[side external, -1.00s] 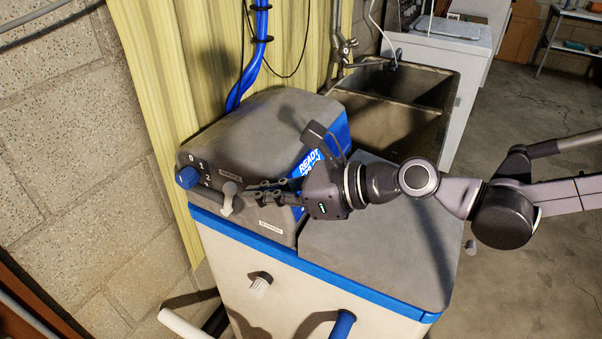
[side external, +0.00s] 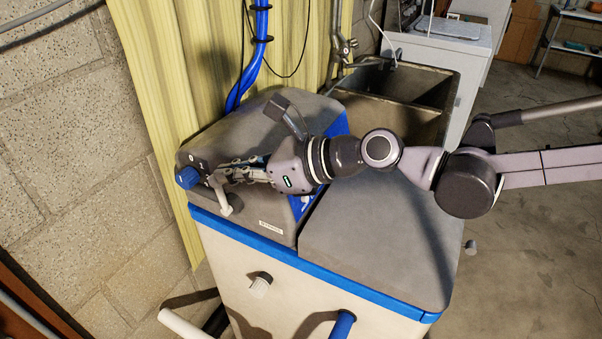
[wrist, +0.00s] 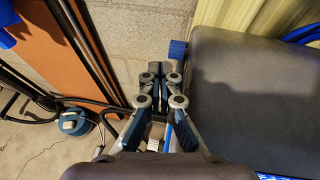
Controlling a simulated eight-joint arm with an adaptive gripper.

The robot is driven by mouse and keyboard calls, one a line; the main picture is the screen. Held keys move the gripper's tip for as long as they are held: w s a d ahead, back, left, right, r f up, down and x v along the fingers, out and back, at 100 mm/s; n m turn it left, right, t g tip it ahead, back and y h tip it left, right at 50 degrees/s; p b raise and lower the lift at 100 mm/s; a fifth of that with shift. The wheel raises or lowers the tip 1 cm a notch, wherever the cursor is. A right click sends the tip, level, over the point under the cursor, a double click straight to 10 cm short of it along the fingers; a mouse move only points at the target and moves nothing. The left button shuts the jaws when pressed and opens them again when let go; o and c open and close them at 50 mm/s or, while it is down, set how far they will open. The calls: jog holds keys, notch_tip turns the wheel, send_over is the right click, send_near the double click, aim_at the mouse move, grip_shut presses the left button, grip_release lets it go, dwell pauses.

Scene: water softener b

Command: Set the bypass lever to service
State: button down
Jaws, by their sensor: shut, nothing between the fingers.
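The water softener's grey top housing (side external: 262,125) fills the middle of the side view. A pale lever (side external: 222,197) with a grey rounded part beside it sits at the housing's front left and appears to be the bypass lever. My gripper (side external: 215,177) is shut and empty, with its fingertips at or very near the lever's upper end. I cannot tell whether they touch. In the wrist view my gripper (wrist: 158,70) is closed at the tips, and the fingers hide what lies behind them. I cannot make out the lever there.
A white knob (side external: 260,286) and a blue pipe (side external: 343,324) stick out from the front below. A stone wall (side external: 60,130) stands left.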

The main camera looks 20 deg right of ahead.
jog(key=shift+d, duration=0.1)
jog(key=w+r+v, duration=0.1)
jog(key=r+v, duration=0.1)
jog(key=v, duration=1.1)
jog(key=s+d+f+n+h, duration=0.1)
jog(key=d+f+n+h, duration=0.1)
jog(key=d+n, duration=0.4)
jog(key=s+d+f+n+h, duration=0.2)
jog(key=d+f+n, duration=0.3)
jog(key=d, duration=0.5)
jog(key=s+d+f+n+h, duration=0.1)
jog(key=d+f+n+h, duration=0.2)
jog(key=d+n, duration=0.3)
jog(key=shift+s+d+f+n+h, duration=0.2)
jog(key=shift+d+f, duration=0.1)
jog(key=shift+d, duration=0.45)
jog(key=shift+s+d+f+n+h, duration=0.1)
jog(key=shift+d+f+n, duration=0.15)
jog(key=shift+d, duration=0.45)
jog(key=s+d+f+n+h, duration=0.3)
jog(key=s+d+f+n, duration=0.2)
jog(key=d+n, duration=0.2)
jog(key=d, duration=0.2)
jog(key=shift+d+g+h, duration=0.3)
jog(key=shift+d, duration=0.1)
